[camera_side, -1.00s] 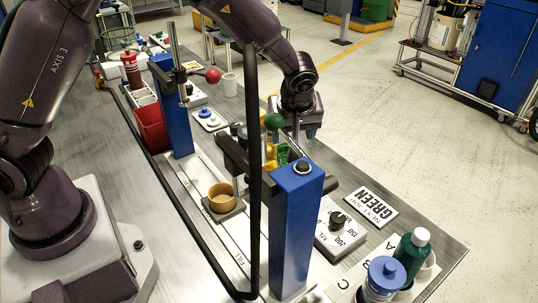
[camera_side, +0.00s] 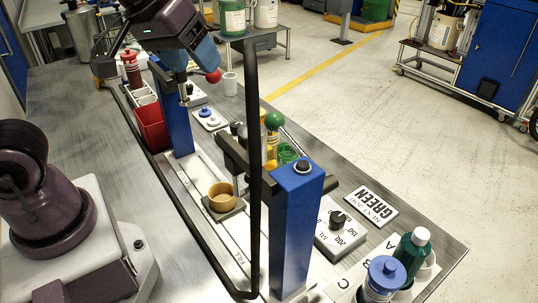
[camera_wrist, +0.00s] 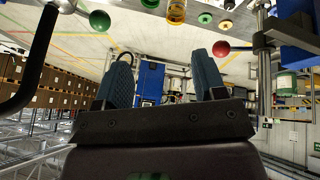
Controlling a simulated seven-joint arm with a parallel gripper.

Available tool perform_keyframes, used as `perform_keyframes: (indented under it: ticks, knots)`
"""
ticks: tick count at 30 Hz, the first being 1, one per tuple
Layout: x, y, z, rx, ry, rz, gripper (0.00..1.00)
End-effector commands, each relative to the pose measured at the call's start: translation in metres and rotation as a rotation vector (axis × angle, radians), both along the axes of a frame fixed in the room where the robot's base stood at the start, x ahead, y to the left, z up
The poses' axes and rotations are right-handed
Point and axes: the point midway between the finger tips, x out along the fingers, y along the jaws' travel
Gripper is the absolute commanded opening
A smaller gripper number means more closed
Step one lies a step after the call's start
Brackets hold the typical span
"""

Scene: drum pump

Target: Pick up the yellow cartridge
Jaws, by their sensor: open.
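The yellow cartridge (camera_side: 271,148) stands upright behind the near blue post, partly hidden by the black hose and the pump parts. In the wrist view, a yellow see-through cylinder (camera_wrist: 176,12) shows at the top edge, cut off by the frame. My gripper (camera_side: 192,62) is raised at the upper left near the far blue post, well away from the cartridge. In the wrist view, its two blue-grey fingers (camera_wrist: 163,76) are spread apart with nothing between them.
A near blue post (camera_side: 297,230) and a far blue post (camera_side: 175,120) stand on the bench with a black hose (camera_side: 253,190). A green ball knob (camera_side: 274,120) is beside the cartridge. A red ball knob (camera_side: 213,76) is close to my gripper. A tan cup (camera_side: 221,197) sits in front.

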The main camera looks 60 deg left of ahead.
Motion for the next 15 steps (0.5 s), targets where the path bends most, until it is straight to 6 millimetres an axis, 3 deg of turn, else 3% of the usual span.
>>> perform_keyframes:
  ticks: [6, 15]
  knots:
    - [-0.039, -0.004, 0.004, 0.097, -0.002, -0.184, 0.64]
    - [-0.074, -0.008, 0.001, 0.201, 0.005, -0.354, 0.64]
